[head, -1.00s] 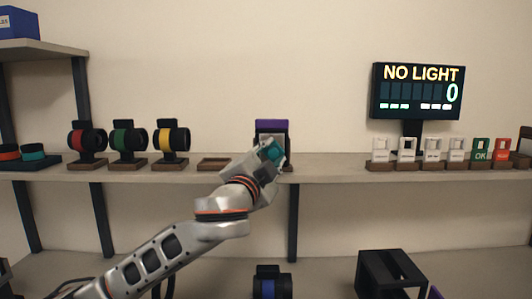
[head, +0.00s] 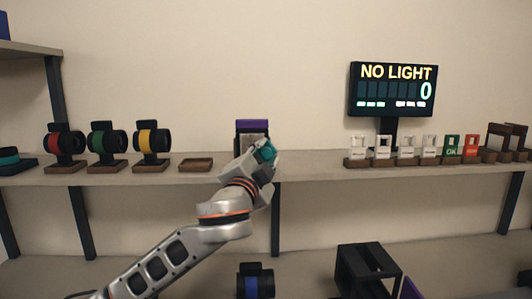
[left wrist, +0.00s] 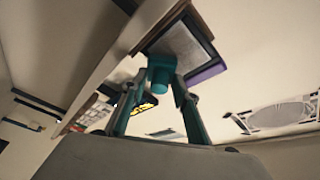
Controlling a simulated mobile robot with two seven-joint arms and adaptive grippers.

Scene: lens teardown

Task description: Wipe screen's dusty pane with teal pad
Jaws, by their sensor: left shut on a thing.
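My right gripper is not in view.
Lens stands with red, green and yellow bands (head: 151,142) and an empty wooden tray (head: 196,164) stand left of the screen. A "NO LIGHT" display (head: 393,90) and a row of small cards (head: 405,147) are to the right. A blue-banded lens (head: 255,282) stands below.

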